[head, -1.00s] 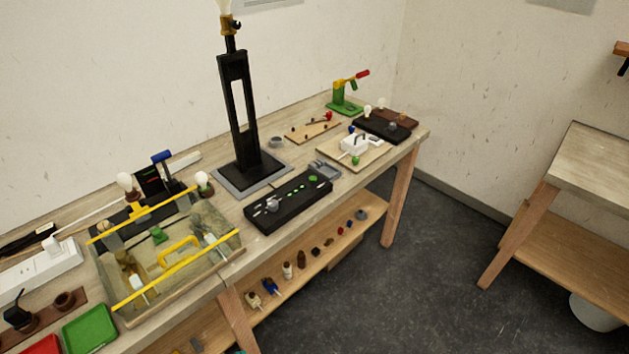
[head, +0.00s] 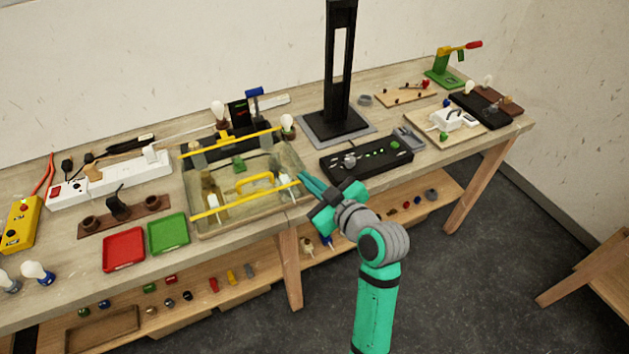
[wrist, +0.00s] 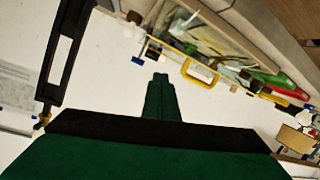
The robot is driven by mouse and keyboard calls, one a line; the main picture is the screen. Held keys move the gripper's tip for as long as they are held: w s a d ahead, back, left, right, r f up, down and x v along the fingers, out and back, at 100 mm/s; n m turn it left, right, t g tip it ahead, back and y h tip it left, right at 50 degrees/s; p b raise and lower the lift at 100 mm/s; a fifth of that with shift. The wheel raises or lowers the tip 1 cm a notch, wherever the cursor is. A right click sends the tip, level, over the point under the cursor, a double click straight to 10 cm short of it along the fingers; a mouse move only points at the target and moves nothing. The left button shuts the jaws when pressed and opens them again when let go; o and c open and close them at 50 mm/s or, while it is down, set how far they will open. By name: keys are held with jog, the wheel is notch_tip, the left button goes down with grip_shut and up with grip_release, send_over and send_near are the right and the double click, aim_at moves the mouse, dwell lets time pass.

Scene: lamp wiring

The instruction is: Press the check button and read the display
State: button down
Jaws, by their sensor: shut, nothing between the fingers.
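A long black box (head: 345,166) with a row of small green marks lies on the bench at centre right. A round green button (head: 395,146) sits at its right end; I cannot tell if it is the check button. A small dark upright panel (head: 238,113) with faint coloured marks stands behind the glass-sided tray; it may be the display, but it is too small to read. My gripper (head: 303,176) is shut and empty, in front of the bench between the tray and the black box. Its closed fingers also show in the wrist view (wrist: 161,82).
The glass-sided tray (head: 195,208) with yellow bars is just left of my gripper. The tall black lamp stand (head: 329,80) rises behind the black box. Red (head: 123,249) and green (head: 168,233) trays lie left. A white power strip (head: 110,180) lies behind them.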

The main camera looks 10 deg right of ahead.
jog(key=s+d+r+n+g+h, duration=0.2)
jog(key=s+d+n+g, duration=0.3)
jog(key=d, duration=0.7)
jog(key=shift+s+n+g, duration=0.4)
jog(key=shift+s+n, duration=0.25)
jog(key=shift+n, duration=0.15)
jog(key=shift+r, duration=0.15)
